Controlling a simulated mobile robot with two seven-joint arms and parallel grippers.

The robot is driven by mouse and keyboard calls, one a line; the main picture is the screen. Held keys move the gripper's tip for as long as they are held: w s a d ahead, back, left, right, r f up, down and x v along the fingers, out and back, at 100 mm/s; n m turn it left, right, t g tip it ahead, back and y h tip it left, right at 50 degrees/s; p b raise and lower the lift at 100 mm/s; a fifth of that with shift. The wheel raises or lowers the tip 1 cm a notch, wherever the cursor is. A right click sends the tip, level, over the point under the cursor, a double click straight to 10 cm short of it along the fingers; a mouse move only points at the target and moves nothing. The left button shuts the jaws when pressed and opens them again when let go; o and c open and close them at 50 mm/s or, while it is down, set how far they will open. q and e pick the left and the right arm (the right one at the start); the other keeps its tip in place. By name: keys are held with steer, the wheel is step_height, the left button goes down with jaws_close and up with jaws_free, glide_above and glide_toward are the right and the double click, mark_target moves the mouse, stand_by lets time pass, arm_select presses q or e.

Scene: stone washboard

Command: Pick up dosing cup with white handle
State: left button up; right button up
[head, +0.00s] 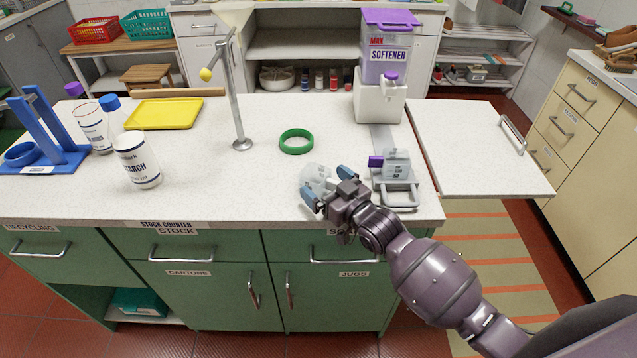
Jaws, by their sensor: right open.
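A clear, whitish dosing cup (316,176) stands on the counter near its front edge, right of the middle in the head view. My right gripper (327,186) is open at this cup, with its blue fingertips to either side of the cup's near part. The gripper partly covers the cup, so I cannot clearly make out its handle or whether the fingers touch it. A second clear cup with a purple handle (376,161) sits to the right, by a grey metal stand. My left gripper is not in view.
A green ring (296,141) lies behind the cup, and a metal post (238,110) stands to the left. A softener dispenser (385,70) stands at the back right. White bottles (137,160) and a yellow tray (163,114) are left. The middle counter is clear.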

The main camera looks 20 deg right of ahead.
steer(key=shift+w, duration=0.1)
steer(key=c, duration=1)
steer(key=shift+o, duration=0.2)
steer(key=shift+r, duration=0.1)
